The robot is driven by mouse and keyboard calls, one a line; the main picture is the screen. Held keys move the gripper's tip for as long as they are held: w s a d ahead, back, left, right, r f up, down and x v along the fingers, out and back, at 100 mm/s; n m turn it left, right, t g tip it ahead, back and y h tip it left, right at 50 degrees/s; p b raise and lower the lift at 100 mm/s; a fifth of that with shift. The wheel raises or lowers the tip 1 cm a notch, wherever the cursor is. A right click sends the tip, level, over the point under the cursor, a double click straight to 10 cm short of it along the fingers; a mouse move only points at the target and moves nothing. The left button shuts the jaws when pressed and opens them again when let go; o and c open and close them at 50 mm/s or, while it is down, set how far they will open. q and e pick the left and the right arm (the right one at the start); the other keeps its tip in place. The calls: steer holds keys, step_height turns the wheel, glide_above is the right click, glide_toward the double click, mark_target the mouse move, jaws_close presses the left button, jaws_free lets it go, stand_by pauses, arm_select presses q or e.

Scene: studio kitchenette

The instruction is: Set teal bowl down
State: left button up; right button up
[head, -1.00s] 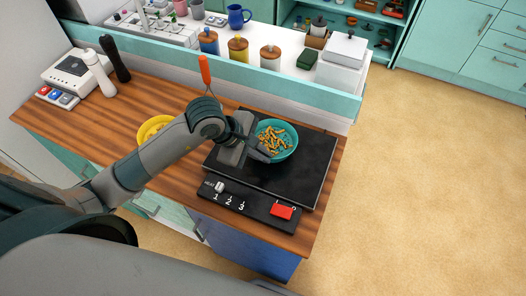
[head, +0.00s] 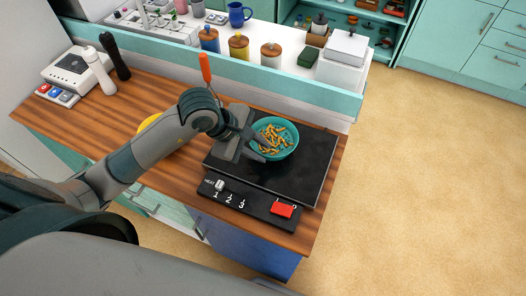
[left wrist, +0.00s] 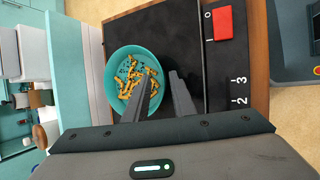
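The teal bowl (head: 289,151) with orange-brown pieces of food in it is upright at the black hob (head: 312,171), over its back middle part. It also shows in the left wrist view (left wrist: 112,73). My left gripper (head: 259,149) is at the bowl's near-left rim. In the left wrist view its fingers (left wrist: 160,76) are apart with a visible gap, one over the bowl's inside and the other outside the rim. My right gripper is not in view.
A control strip with a red switch (head: 282,210) and a knob (head: 220,185) runs along the hob's front. A yellow bowl (head: 148,123) is partly behind my left arm. An orange-handled utensil (head: 205,68) stands behind. Jars line the back ledge.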

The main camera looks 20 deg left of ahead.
arm_select(q)
steer(key=b+v, duration=0.2)
steer(key=v, duration=0.8)
steer(key=shift+f, duration=0.1)
